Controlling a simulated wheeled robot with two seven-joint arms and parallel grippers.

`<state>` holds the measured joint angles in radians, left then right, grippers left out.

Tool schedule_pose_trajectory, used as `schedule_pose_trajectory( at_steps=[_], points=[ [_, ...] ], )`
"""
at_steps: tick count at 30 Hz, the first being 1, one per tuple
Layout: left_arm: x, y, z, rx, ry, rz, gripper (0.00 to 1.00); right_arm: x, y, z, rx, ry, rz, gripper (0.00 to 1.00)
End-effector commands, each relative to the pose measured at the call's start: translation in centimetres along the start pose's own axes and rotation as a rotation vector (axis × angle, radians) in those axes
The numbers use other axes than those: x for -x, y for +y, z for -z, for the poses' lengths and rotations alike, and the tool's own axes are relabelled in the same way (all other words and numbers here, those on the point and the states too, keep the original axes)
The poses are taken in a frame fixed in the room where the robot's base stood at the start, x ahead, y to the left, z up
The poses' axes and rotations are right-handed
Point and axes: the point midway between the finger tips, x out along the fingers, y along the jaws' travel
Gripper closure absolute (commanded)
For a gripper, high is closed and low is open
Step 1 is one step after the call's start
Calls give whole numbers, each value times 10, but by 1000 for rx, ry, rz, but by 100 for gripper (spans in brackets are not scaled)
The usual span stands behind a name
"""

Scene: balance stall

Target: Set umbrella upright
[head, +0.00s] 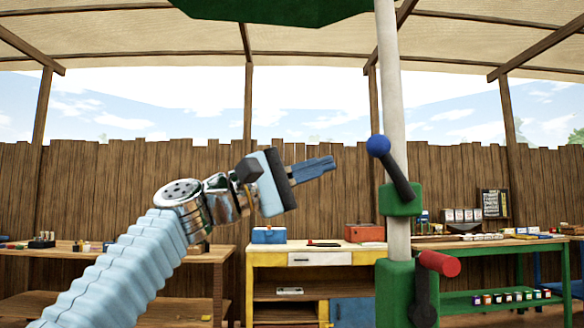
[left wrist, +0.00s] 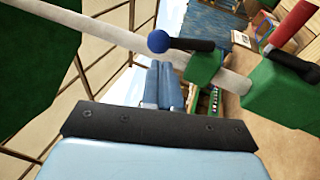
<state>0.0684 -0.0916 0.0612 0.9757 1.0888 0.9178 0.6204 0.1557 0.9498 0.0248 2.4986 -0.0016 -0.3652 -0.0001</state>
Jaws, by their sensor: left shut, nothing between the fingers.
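The umbrella shows as a white pole (head: 391,90) with part of a dark green canopy (head: 270,8) at the top. In the head view the pole stands close to upright. A green collar (head: 400,200) on it carries a black lever with a blue ball knob (head: 378,145). Below is a green base post (head: 395,290) with a black crank and red handle (head: 440,263). My left gripper (head: 332,163) is shut and empty, left of the blue knob and apart from it. In the left wrist view, its fingers (left wrist: 164,85) point toward the blue knob (left wrist: 159,41). My right gripper is not in view.
Behind stands a yellow workbench (head: 300,259) with a blue box (head: 269,235) and a red box (head: 364,233). A green bench (head: 490,244) with jars is at right, a wooden bench (head: 120,257) at left. A wooden fence (head: 120,180) closes the back.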

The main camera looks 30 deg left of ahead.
Motion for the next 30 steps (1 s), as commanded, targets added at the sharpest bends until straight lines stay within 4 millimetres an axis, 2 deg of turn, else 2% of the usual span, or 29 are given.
schedule_pose_trajectory(
  at_steps=[1,6,12,30],
  points=[
    [-13,3,0,2,-2,1,100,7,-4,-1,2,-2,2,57],
    [-44,3,0,2,-2,1,100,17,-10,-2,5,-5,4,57],
    [-64,1,0,2,-1,0,100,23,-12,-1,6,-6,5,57],
    [-67,3,0,1,2,0,100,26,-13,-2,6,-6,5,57]
  ],
)
